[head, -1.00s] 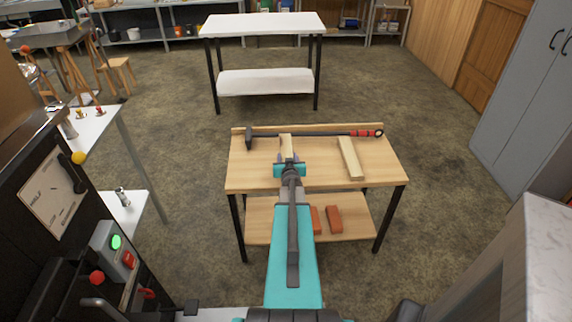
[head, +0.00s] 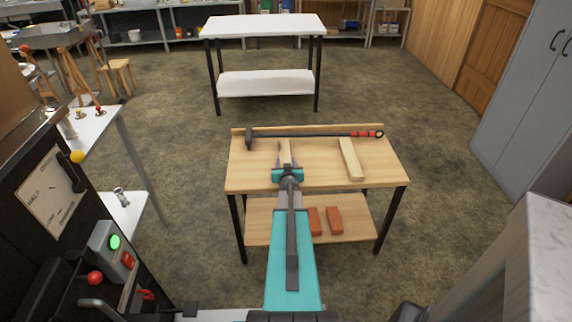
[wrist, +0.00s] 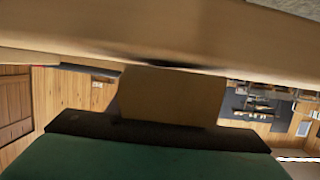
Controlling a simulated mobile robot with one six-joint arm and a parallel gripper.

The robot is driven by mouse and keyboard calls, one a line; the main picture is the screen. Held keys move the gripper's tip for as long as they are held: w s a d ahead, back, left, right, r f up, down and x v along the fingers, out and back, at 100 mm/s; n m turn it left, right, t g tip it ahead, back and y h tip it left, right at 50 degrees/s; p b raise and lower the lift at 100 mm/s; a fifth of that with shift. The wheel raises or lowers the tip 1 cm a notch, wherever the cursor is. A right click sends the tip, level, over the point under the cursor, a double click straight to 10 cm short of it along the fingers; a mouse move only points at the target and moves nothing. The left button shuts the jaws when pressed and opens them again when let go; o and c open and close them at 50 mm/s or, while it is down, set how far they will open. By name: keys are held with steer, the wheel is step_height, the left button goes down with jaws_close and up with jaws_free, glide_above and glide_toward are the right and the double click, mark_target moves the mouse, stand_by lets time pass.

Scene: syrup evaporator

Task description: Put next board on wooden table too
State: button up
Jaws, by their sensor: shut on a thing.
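The wooden table (head: 243,176) stands in front of me. One pale board (head: 351,160) lies on its top, right of the middle. My gripper (head: 286,162) is over the table's middle, shut on another pale board (head: 285,148) that points away from me. In the wrist view the held board (wrist: 170,95) sticks out past the dark gripper edge. A broad tan surface (wrist: 130,35), likely the tabletop, fills the upper part close to it. I cannot tell whether the held board touches the table. The gripper hides its near end.
A long-handled hammer (head: 310,134) lies along the table's back edge. Bricks (head: 334,220) lie on the lower shelf. A white-topped table (head: 262,25) stands farther back. A machine with buttons (head: 110,245) is at left, a grey cabinet (head: 530,95) at right.

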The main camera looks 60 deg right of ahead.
steer(key=shift+f, duration=0.2)
steer(key=o, duration=1.2)
steer(key=shift+o, duration=0.2)
steer(key=shift+r, duration=0.1)
steer(key=shift+r, duration=0.2)
steer(key=shift+b+v, duration=0.7)
steer(key=shift+v, duration=5.3)
steer(key=shift+f, duration=0.1)
